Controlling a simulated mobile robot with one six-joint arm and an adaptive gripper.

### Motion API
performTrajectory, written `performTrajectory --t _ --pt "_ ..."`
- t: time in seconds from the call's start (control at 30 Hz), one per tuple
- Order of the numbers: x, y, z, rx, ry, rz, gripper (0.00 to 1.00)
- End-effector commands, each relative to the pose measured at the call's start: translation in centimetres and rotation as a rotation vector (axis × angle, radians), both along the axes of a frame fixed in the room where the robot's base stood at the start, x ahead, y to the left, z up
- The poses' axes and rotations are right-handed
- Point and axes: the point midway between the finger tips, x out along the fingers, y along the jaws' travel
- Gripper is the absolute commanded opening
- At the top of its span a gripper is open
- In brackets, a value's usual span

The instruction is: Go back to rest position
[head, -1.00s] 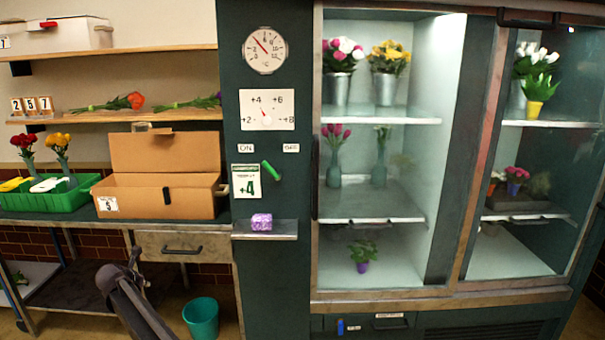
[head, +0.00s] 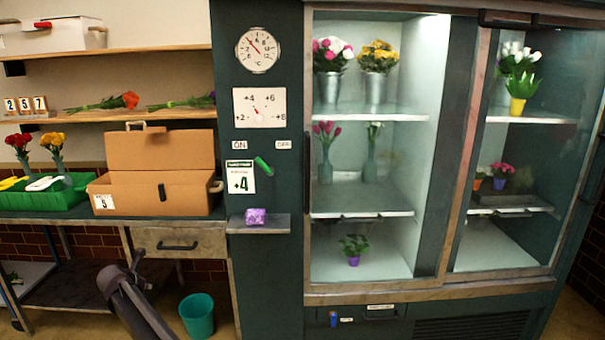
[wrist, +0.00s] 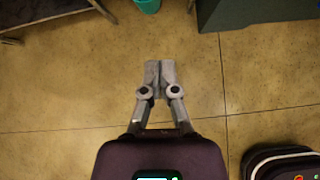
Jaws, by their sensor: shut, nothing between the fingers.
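My gripper (wrist: 160,75) is in the wrist view, pointing down over the bare tan floor. Its two fingers are together and hold nothing. In the head view my arm shows at the lower left, in front of the workbench (head: 177,241); the fingers do not show there.
A teal bin (head: 197,316) stands on the floor near my arm; its edge shows in the wrist view (wrist: 147,5). A flower fridge (head: 375,290) fills the right. A cardboard box (head: 160,190) and a green tray (head: 45,199) sit on the bench. The floor under my gripper is clear.

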Motion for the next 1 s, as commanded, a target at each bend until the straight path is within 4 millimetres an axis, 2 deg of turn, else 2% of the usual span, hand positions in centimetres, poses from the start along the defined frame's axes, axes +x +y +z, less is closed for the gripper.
performTrajectory --t 0.27,0.47,0.77,1.0 --pt "0.6 -5.0 -0.5 0.082 0.036 -0.139 0.00" --pt "1.2 -10.9 -1.1 0.176 0.074 -0.309 0.00" --pt "1.0 -25.3 -2.3 0.404 0.145 -0.753 0.00" --pt "-1.0 -36.2 -3.3 0.584 0.177 -1.138 0.00"
